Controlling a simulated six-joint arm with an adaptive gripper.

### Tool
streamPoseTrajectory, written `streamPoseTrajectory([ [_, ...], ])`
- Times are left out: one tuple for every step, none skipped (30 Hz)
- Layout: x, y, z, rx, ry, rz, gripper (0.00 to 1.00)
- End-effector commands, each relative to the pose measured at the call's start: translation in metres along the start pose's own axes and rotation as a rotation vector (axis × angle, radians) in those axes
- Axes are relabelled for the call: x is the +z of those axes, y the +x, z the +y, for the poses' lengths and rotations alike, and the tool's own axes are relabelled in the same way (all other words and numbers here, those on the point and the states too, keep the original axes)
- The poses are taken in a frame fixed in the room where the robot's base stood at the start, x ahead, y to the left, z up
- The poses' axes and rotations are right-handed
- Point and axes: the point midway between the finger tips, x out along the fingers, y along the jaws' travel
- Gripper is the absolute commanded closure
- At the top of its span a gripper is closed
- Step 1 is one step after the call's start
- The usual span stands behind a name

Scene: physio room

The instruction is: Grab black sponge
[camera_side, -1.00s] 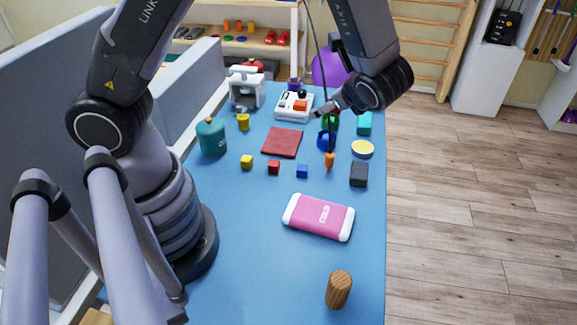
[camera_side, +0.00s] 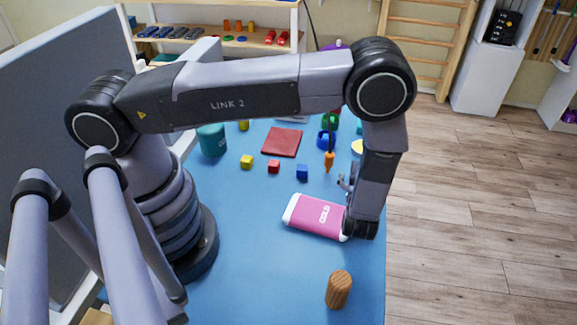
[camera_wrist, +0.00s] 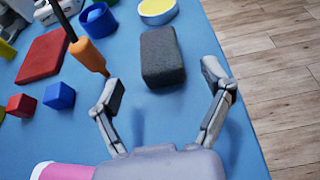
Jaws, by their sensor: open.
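The black sponge (camera_wrist: 162,57) is a dark block lying on the blue table (camera_wrist: 135,115). In the wrist view it sits just ahead of my gripper (camera_wrist: 163,88), between the lines of its two fingers and apart from both. My gripper is open and empty. In the side view my gripper (camera_side: 346,184) is low over the table's right part, near the pink cold pack (camera_side: 318,216). The sponge is hidden behind my arm in the side view.
An orange-handled tool (camera_wrist: 88,54) lies close to the left finger. A blue cube (camera_wrist: 59,96), a red cube (camera_wrist: 21,105) and a red mat (camera_wrist: 43,57) are to the left. A yellow-topped dish (camera_wrist: 157,10) is beyond the sponge. The table's right edge is close. A wooden cylinder (camera_side: 339,290) stands in front.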

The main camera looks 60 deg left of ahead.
Motion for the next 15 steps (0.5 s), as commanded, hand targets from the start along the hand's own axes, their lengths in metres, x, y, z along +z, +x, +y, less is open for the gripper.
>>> streamPoseTrajectory([
  [0.0, 0.005, 0.0, 0.002, -0.001, 0.0, 0.21],
  [0.0, 0.006, 0.0, 0.001, -0.001, 0.0, 0.21],
  [0.0, 0.008, 0.0, 0.001, -0.002, 0.0, 0.21],
  [0.0, 0.01, 0.0, 0.001, -0.002, 0.0, 0.21],
  [0.0, 0.013, 0.0, 0.002, -0.002, 0.0, 0.21],
  [0.0, 0.019, 0.001, 0.003, -0.002, 0.0, 0.21],
  [0.0, 0.023, 0.001, 0.004, -0.002, 0.0, 0.21],
  [0.0, 0.029, 0.001, 0.005, -0.003, 0.0, 0.21],
  [0.0, 0.036, 0.001, 0.004, -0.002, 0.0, 0.21],
  [0.0, 0.041, 0.001, 0.005, -0.002, 0.0, 0.21],
  [0.0, 0.045, 0.001, 0.004, -0.002, 0.0, 0.21],
  [0.0, 0.051, 0.001, 0.003, -0.002, 0.0, 0.21],
  [0.0, 0.054, 0.001, 0.004, -0.002, 0.0, 0.21],
  [0.0, 0.057, 0.001, 0.004, -0.002, 0.0, 0.21],
  [0.0, 0.06, 0.001, 0.002, -0.002, 0.0, 0.21],
])
